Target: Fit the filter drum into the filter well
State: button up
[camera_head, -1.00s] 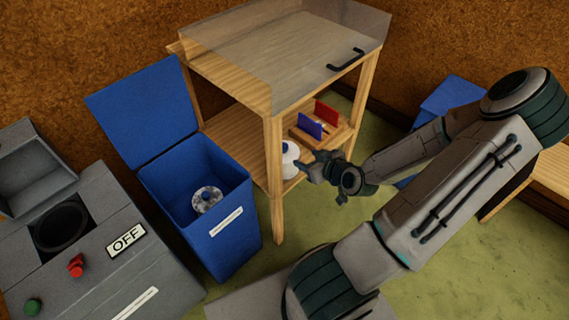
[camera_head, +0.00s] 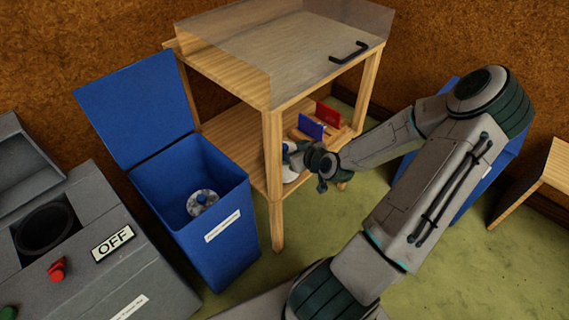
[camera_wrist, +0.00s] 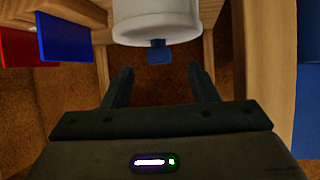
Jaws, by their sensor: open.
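A white drum with a blue knob, likely the filter drum (camera_wrist: 157,20), stands on the lower shelf of the wooden stand; its blue knob (camera_wrist: 160,52) shows in the wrist view. In the head view the drum (camera_head: 290,175) is partly hidden by a stand leg and my gripper. My gripper (camera_head: 312,160) is at the shelf beside the drum. In the wrist view its two fingers (camera_wrist: 160,82) are apart, with nothing between them, and the drum is just beyond the tips. A round dark opening, possibly the filter well (camera_head: 45,230), is in the grey machine at left.
The grey machine (camera_head: 85,260) has an OFF sign (camera_head: 112,240), a red knob (camera_head: 57,269) and a raised lid. An open blue bin (camera_head: 222,240) holds a clear and grey round item (camera_head: 201,202). Red (camera_head: 327,115) and blue (camera_head: 311,127) panels stand beside the drum. Stand legs border the shelf.

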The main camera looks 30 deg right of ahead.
aim_at(285, 147)
jog(key=b+x, duration=0.1)
jog(key=x, duration=0.3)
jog(key=shift+w, duration=0.1)
grip_shut()
jog(key=shift+r, duration=0.15)
